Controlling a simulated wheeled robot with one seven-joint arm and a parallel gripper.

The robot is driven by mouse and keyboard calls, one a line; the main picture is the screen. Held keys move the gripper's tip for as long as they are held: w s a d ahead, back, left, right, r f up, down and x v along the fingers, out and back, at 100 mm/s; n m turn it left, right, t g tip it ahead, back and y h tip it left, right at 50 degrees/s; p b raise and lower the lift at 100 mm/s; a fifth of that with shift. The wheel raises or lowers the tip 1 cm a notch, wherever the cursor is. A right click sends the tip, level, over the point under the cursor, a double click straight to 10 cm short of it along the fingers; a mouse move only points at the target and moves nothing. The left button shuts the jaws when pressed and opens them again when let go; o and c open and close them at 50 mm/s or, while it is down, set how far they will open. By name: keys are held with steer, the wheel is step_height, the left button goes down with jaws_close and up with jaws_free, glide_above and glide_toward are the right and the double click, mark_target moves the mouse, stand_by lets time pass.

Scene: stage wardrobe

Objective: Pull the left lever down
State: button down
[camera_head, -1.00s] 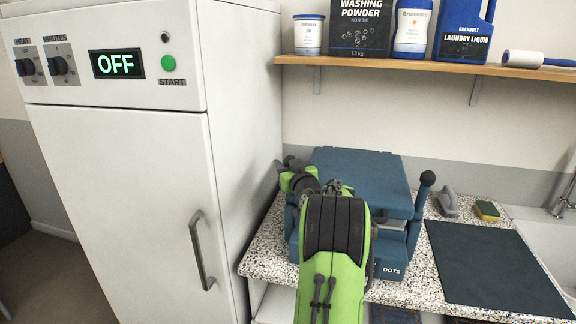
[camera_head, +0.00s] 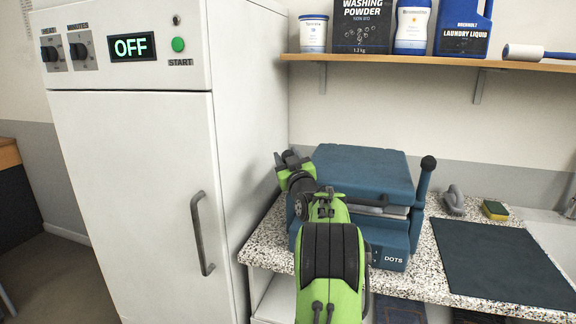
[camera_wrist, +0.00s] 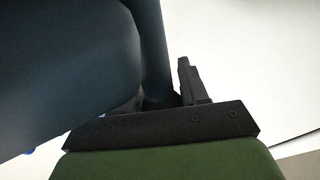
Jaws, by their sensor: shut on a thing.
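The blue press (camera_head: 365,170), marked DOTS, stands on the speckled counter with its padded lid slightly raised over a pale layer. Its right lever (camera_head: 418,195), with a dark round knob, stands upright at the right side. My gripper (camera_head: 289,160) is at the press's left side, beside the lid. In the wrist view my gripper (camera_wrist: 168,98) is shut on the left lever (camera_wrist: 150,45), a dark blue rod running up out of the jaws. In the head view the left lever is hidden behind my gripper and arm. The lid's dark blue side (camera_wrist: 65,70) fills the wrist view's left.
A tall white cabinet (camera_head: 140,190) with a grey handle stands close to the left of my gripper. A shelf (camera_head: 420,62) with laundry products hangs above. A dark mat (camera_head: 500,262), an iron-like grey object (camera_head: 453,202) and a sponge (camera_head: 495,210) lie right of the press.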

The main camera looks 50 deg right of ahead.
steer(key=c, duration=0.9)
jaws_free()
steer(key=b+v, duration=0.4)
steer(key=v, duration=1.1)
steer(key=shift+s+a+f, duration=0.15)
steer(key=shift+s, duration=0.15)
